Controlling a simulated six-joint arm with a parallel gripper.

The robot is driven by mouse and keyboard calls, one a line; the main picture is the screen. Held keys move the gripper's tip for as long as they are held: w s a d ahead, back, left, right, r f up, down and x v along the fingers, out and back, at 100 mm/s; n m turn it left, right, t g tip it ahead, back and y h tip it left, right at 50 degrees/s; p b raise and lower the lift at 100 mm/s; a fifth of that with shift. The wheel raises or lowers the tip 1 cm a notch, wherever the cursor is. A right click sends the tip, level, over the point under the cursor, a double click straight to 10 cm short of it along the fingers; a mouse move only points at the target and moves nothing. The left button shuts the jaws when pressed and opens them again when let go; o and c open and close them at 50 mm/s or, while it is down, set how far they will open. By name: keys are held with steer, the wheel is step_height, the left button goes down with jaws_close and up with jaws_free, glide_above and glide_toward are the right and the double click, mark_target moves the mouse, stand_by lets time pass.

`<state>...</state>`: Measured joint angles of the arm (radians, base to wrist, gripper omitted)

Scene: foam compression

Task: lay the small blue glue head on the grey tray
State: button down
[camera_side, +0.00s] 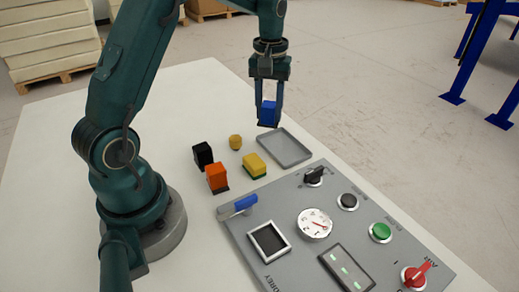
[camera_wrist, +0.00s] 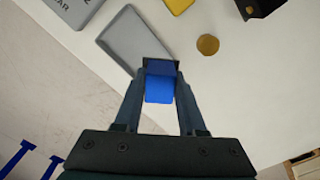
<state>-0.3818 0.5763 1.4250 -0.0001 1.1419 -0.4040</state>
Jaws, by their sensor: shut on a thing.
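The small blue glue head (camera_side: 268,112) is held between the two fingers of my gripper (camera_side: 268,120), which is shut on it. In the side view they hang in the air just behind and left of the grey tray (camera_side: 290,158). The tray is empty, flat and low-rimmed. In the wrist view the blue glue head (camera_wrist: 159,88) sits between the fingertips of my gripper (camera_wrist: 160,72), with a dark part at its far end. There the tray (camera_wrist: 122,32) lies beyond the fingertips, up and to the left, a corner partly hidden by them.
A yellow block (camera_side: 254,165) with a green base, a small round yellow piece (camera_side: 235,142), an orange block (camera_side: 217,176) and a black block (camera_side: 203,155) stand left of the tray. A grey control panel (camera_side: 285,197) with dial, knobs and blue-handled lever lies in front. The white table's left side is clear.

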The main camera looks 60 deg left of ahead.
steer(key=w+d+f, duration=0.2)
steer(key=d, duration=0.1)
steer(key=shift+w+f, duration=0.25)
steer(key=shift+f, duration=1.9)
steer(key=shift+f, duration=0.1)
steer(key=shift+c, duration=2.4)
jaws_free()
step_height(320, 180, up, 12)
steer(key=s+d+r+m+t, duration=0.35)
steer(key=s+d+r, duration=0.25)
steer(key=s, duration=0.2)
steer(key=s+d+f+m+t, duration=0.1)
steer(key=s+f+m, duration=0.1)
steer(key=s, duration=0.3)
steer(key=s+d+f+m+t, duration=0.1)
steer(key=s+d+m, duration=0.1)
steer(key=s, duration=0.3)
steer(key=shift+s+d+f+m, duration=0.3)
steer(key=shift+s+f+m, duration=0.05)
steer(key=shift+m, duration=0.4)
